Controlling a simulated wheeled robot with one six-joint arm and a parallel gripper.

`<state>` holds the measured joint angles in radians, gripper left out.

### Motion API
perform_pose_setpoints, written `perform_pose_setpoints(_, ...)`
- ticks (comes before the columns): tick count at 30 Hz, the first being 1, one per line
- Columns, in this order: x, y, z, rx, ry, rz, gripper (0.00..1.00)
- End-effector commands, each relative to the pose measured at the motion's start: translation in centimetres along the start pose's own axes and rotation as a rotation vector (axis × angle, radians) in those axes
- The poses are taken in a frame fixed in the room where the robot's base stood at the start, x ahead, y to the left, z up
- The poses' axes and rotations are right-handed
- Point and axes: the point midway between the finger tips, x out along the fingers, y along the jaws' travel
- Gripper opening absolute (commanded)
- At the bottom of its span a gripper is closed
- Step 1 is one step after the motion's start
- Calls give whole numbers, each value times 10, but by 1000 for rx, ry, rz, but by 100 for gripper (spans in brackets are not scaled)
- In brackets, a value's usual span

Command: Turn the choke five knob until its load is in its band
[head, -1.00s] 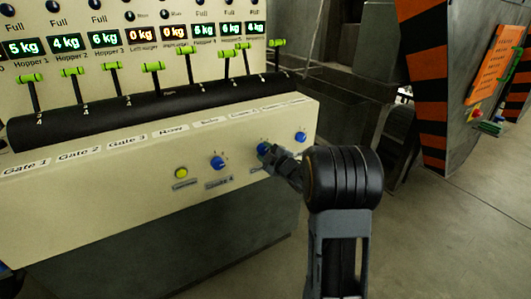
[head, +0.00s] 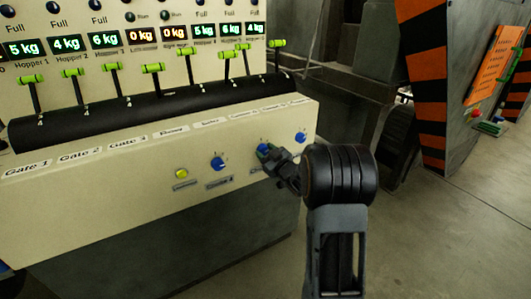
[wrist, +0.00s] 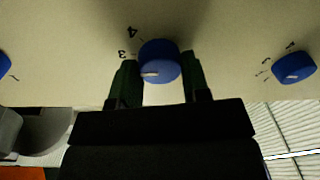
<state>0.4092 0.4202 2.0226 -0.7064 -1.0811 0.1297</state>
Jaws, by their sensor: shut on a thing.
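The knob in my grip is a blue round knob (head: 263,147) on the sloping cream panel, between the Choke 4 knob (head: 218,163) and another blue knob (head: 301,137). Its own label is mostly hidden behind my gripper. In the wrist view the same knob (wrist: 160,58) sits between the green fingers of my gripper (wrist: 159,80), which are shut on it from both sides. Its pale pointer mark faces toward the lower left. Printed 3 and 4 show at its upper left; other scale marks are hidden.
A yellow button (head: 181,173) is left of the Choke 4 knob. Green-handled levers (head: 153,68) line the black roll above, under green kg displays (head: 66,43); two show orange 0 kg. Open floor (head: 440,240) lies to the right, before a striped machine (head: 423,80).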

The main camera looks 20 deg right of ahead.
Motion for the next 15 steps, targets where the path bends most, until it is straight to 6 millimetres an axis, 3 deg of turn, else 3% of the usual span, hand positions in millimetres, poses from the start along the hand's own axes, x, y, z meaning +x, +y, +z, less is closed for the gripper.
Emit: perform_pose_setpoints(15,0,-1,1,482,28,44,19)
